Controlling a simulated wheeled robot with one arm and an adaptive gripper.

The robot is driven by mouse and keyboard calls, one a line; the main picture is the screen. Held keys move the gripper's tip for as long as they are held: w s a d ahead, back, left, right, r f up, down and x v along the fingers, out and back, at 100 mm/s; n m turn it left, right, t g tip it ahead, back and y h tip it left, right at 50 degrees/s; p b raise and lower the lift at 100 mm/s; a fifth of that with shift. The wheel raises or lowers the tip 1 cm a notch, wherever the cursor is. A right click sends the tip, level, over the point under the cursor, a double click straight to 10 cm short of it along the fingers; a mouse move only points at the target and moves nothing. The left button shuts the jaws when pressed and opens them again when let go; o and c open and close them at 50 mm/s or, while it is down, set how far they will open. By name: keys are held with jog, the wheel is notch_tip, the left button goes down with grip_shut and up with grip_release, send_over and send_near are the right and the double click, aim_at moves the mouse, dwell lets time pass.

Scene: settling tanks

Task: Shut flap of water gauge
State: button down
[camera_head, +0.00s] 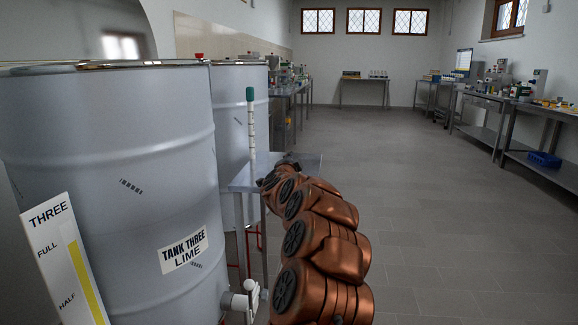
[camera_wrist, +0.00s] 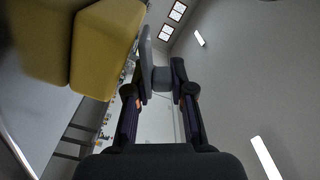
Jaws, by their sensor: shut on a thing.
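In the wrist view my gripper (camera_wrist: 160,88) has its two dark fingers on either side of a grey stub that joins a flat grey plate (camera_wrist: 146,55), and it is shut on this grey piece. The plate stands beside a yellow, two-part body (camera_wrist: 100,45) at the upper left. I take these for the flap and the water gauge, but no label shows there. In the head view my copper arm reaches away from the lower middle, and its far end is small and dark beside a small metal table (camera_head: 305,165). The grey piece cannot be made out there.
A large grey drum marked TANK THREE LIME (camera_head: 160,130) fills the left, with a level board (camera_head: 62,255) in front and a second drum (camera_head: 232,90) behind. A white post with a green top (camera_head: 251,125) stands near my arm. The floor at right is clear.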

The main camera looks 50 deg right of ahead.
jog(key=shift+s+d+f+m+b, duration=0.2)
jog(key=shift+m+b, duration=0.15)
jog(key=shift+m, duration=0.35)
jog(key=c, duration=1.1)
grip_release()
jog(key=shift+r, duration=0.15)
